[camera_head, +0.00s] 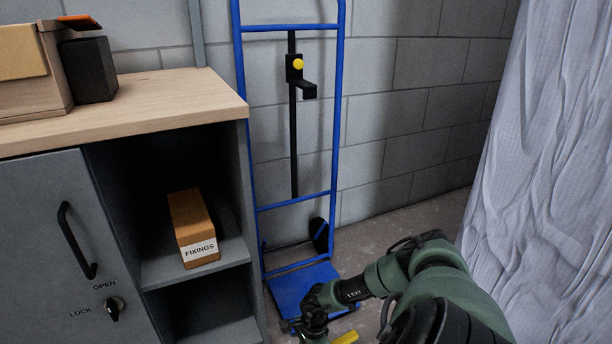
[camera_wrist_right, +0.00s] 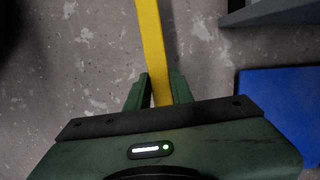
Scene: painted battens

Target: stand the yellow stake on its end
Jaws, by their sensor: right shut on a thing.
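The yellow stake (camera_wrist_right: 151,45) runs from the top edge of the right wrist view down between the fingers of my right gripper (camera_wrist_right: 160,88). My right gripper is shut on it. Its far end is cut off by the frame, and I cannot tell whether it touches the floor. In the head view only a short yellow piece of the stake (camera_head: 345,338) shows at the bottom edge, beside my right gripper (camera_head: 318,332), which is low in front of the blue hand truck. My left gripper is not in view.
The blue hand truck (camera_head: 340,110) stands against the block wall, its plate (camera_head: 290,288) close to my right gripper. A grey cabinet (camera_head: 45,230) with a wooden top and a fixings box (camera_head: 188,222) stands left. A pale sheet (camera_head: 550,170) hangs right. Concrete floor (camera_head: 415,215) is bare between.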

